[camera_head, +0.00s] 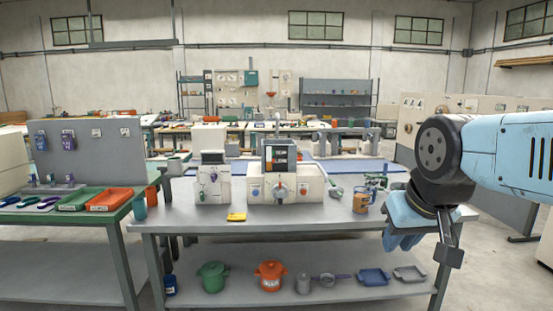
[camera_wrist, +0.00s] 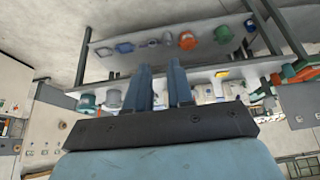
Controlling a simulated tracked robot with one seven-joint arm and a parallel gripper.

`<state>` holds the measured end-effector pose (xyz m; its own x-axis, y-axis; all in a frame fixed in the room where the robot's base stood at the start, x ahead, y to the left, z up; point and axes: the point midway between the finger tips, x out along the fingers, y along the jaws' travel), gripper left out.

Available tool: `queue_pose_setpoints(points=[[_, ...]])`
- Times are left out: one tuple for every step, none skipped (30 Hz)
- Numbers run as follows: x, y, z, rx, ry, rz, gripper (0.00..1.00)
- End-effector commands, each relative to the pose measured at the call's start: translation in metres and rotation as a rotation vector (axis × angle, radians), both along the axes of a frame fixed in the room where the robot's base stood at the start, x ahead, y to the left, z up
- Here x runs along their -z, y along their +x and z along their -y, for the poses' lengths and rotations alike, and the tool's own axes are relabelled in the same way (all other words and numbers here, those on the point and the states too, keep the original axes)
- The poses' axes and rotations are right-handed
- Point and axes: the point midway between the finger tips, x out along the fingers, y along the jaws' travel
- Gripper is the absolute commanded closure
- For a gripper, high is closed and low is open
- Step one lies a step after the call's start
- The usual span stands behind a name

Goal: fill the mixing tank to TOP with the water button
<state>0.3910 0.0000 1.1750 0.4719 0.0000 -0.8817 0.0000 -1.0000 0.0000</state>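A white machine (camera_head: 285,188) with a dark upright panel and several round dials stands on the middle grey workbench (camera_head: 320,219). A smaller white unit (camera_head: 212,183) with a dark top stands to its left. I cannot tell which part is the mixing tank or its water button, nor read any level. My gripper (camera_wrist: 160,72) shows two blue fingers with a gap between them and nothing held. In the head view, my gripper hangs at the right end of the bench, to the right of the white machine and apart from it.
A yellow item (camera_head: 236,217) lies at the bench's front edge; an orange-brown can (camera_head: 361,200) stands at its right. The lower shelf holds a green pot (camera_head: 212,276), an orange pot (camera_head: 270,275) and trays. A side table (camera_head: 60,216) stands left. Bare bench-top lies before the machine.

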Motion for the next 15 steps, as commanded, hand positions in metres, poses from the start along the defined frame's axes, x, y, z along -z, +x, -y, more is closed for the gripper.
queue_pose_setpoints(points=[[0.0, 0.0, 0.0, 0.0, 0.0, 0.0, 0.83], [0.0, 0.0, 0.0, 0.0, 0.0, 0.0, 0.86], [0.0, 0.0, 0.0, 0.0, 0.0, 0.0, 0.9], [0.0, 0.0, 0.0, 0.0, 0.0, 0.0, 0.93], [0.0, 0.0, 0.0, 0.0, 0.0, 0.0, 0.96], [0.0, 0.0, 0.0, 0.0, 0.0, 0.0, 1.0], [0.0, 0.0, 0.0, 0.0, 0.0, 0.0, 1.0], [0.0, 0.0, 0.0, 0.0, 0.0, 0.0, 1.0], [0.0, 0.0, 0.0, 0.0, 0.0, 0.0, 1.0], [0.0, 0.0, 0.0, 0.0, 0.0, 0.0, 1.0], [0.0, 0.0, 0.0, 0.0, 0.0, 0.0, 1.0], [0.0, 0.0, 0.0, 0.0, 0.0, 0.0, 1.0], [0.0, 0.0, 0.0, 0.0, 0.0, 0.0, 1.0], [0.0, 0.0, 0.0, 0.0, 0.0, 0.0, 1.0], [0.0, 0.0, 0.0, 0.0, 0.0, 0.0, 1.0]])
